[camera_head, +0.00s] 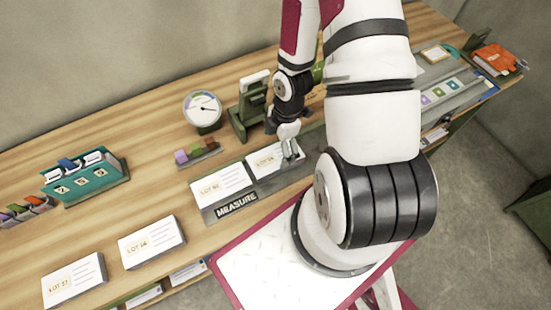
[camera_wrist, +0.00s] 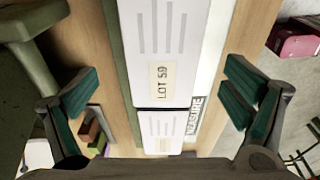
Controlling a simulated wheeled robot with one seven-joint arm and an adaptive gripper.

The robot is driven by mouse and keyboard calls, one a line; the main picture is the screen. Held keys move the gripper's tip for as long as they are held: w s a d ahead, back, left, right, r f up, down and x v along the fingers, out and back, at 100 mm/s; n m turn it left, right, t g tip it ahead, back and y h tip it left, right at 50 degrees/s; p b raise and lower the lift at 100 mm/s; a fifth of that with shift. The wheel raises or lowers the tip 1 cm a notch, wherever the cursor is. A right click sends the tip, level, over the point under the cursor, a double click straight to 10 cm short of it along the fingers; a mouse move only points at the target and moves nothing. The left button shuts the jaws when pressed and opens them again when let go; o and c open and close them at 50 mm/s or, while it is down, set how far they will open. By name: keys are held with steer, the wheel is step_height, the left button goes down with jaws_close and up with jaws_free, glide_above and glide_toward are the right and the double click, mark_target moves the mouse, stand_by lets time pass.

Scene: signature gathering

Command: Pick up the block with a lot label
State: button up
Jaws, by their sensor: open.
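White lot-labelled blocks show in the head view. One reading LOT 59 (camera_wrist: 165,45) lies on a tray marked MEASURE and also shows in the head view (camera_head: 262,164). A second block (camera_head: 221,187) lies end to end with it. Two more, the LOT 57 block (camera_head: 73,280) and another lot block (camera_head: 151,242), lie at the front left. My gripper (camera_head: 291,152) is over the right part of the LOT 59 block. In the wrist view my gripper (camera_wrist: 160,95) is open and empty, its fingers on either side of the blocks. Their exact height is unclear.
A round dial (camera_head: 203,109) and a green stand (camera_head: 248,107) are behind the MEASURE tray (camera_head: 237,205). A teal holder (camera_head: 86,184) stands at the left. An orange book (camera_head: 496,60) is at the far right.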

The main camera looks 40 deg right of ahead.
mark_target(276, 157)
steer(key=shift+s+a+f+p, duration=0.1)
steer(key=shift+a+f+p, duration=0.1)
steer(key=shift+f, duration=1.05)
steer(key=shift+a+f+p, duration=0.15)
steer(key=shift+f, duration=1.05)
steer(key=shift+c, duration=0.3)
steer(key=c, duration=1.5)
steer(key=shift+r, duration=0.15)
